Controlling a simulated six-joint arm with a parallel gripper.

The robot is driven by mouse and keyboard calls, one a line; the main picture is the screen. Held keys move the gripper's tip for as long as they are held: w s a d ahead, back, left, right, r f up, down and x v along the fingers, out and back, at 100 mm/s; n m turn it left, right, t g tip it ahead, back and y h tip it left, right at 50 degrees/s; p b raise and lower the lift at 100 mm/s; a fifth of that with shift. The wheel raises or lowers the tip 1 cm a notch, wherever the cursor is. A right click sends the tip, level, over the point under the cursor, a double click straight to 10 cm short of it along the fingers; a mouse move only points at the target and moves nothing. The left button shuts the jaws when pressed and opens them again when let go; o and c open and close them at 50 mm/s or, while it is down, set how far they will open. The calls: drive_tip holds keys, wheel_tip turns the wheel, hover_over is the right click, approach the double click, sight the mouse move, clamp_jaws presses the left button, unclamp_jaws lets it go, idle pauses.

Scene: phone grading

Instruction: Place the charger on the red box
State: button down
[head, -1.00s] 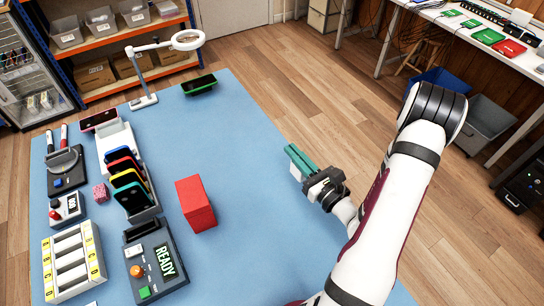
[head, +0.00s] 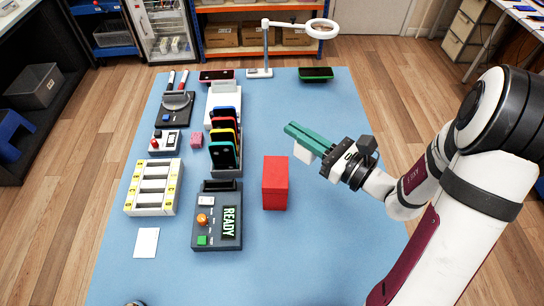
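The red box (head: 275,184) stands upright on the blue mat, near its middle. My gripper (head: 296,133) has teal fingers pointing left, above and a little behind and right of the red box. The fingers look shut on a small white block (head: 303,155), which seems to be the charger. The block hangs below the fingers, apart from the box. Its far side and part of its top are hidden by the fingers.
Left of the box are a grey console reading READY (head: 218,226), a rack of coloured phones (head: 224,145) and a white slotted tray (head: 154,187). The mat (head: 310,250) is clear in front.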

drive_tip(key=a+f, duration=0.2)
drive_tip(key=w+a+f, duration=0.1)
drive_tip(key=a+f, duration=0.1)
drive_tip(key=f, duration=0.1)
drive_tip(key=w+a+f, duration=0.1)
drive_tip(key=a+f, duration=0.1)
drive_tip(key=f, duration=0.1)
drive_tip(key=shift+w, duration=0.1)
drive_tip(key=shift+f, duration=0.1)
drive_tip(key=c, duration=1.1)
unclamp_jaws()
drive_tip(key=shift+o, duration=0.2)
